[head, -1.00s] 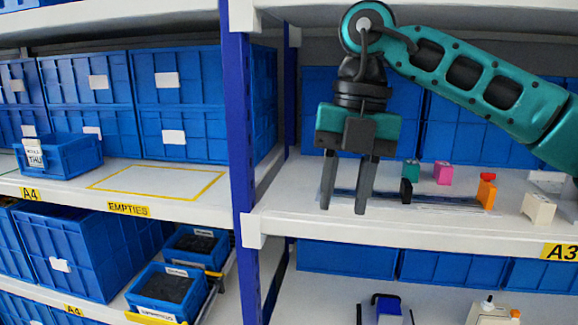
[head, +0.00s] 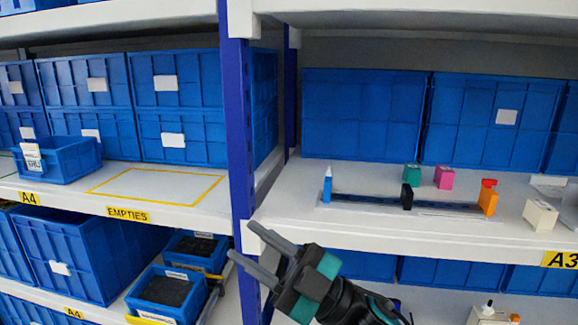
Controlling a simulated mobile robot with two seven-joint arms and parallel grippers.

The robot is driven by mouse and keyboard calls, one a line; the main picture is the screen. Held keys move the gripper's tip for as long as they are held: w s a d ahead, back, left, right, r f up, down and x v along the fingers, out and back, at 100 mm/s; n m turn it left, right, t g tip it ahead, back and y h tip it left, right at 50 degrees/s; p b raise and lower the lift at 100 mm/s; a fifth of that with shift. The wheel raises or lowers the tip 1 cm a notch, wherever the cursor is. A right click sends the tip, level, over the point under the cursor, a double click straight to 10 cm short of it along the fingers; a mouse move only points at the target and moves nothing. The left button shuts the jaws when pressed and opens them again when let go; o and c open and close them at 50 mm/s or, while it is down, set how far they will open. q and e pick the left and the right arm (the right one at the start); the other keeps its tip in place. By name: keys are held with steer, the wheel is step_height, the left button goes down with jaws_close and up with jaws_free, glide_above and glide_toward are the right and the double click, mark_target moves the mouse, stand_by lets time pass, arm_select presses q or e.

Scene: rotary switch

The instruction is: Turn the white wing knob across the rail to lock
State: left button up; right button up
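A dark blue rail (head: 420,205) lies along the right shelf board. A small blue post (head: 327,189) with a pale pointed tip (head: 329,170) stands at its left end. The tip may be the white wing knob, but it is too small to tell its shape or how it is turned. A black upright piece (head: 406,196) and an orange piece (head: 488,201) with a red top stand along the rail. My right gripper (head: 242,240) is below and left of the rail, in front of the shelf post, pointing up-left. Its fingers are apart and empty. My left gripper is out of view.
Teal (head: 411,174) and magenta (head: 444,177) blocks stand behind the rail. An off-white block (head: 540,214) is at the right. Large blue bins (head: 362,115) fill the shelf's back. A blue shelf post (head: 238,120) stands left of the rail.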

steer(key=w+d+f+m+t+h, duration=0.1)
steer(key=d+f+m+t+h, duration=0.5)
steer(key=f+m+h, duration=0.15)
steer(key=w+d+f+m+t+h, duration=0.1)
steer(key=d+f+m+t+h, duration=0.5)
steer(key=f+m, duration=0.3)
steer(key=s+d+f+m+g+h, duration=0.2)
steer(key=s+d+f+g+h, duration=0.1)
steer(key=s+f, duration=0.4)
steer(key=s+d+f+m+g+h+p, duration=0.1)
steer(key=s+d+f+m+g+h, duration=0.2)
steer(key=f, duration=0.9)
steer(key=s+d+h, duration=0.2)
steer(key=s+d, duration=0.2)
steer(key=s, duration=0.1)
steer(key=shift+f+g, duration=0.2)
steer(key=shift+g, duration=0.2)
steer(key=shift+h, duration=0.25)
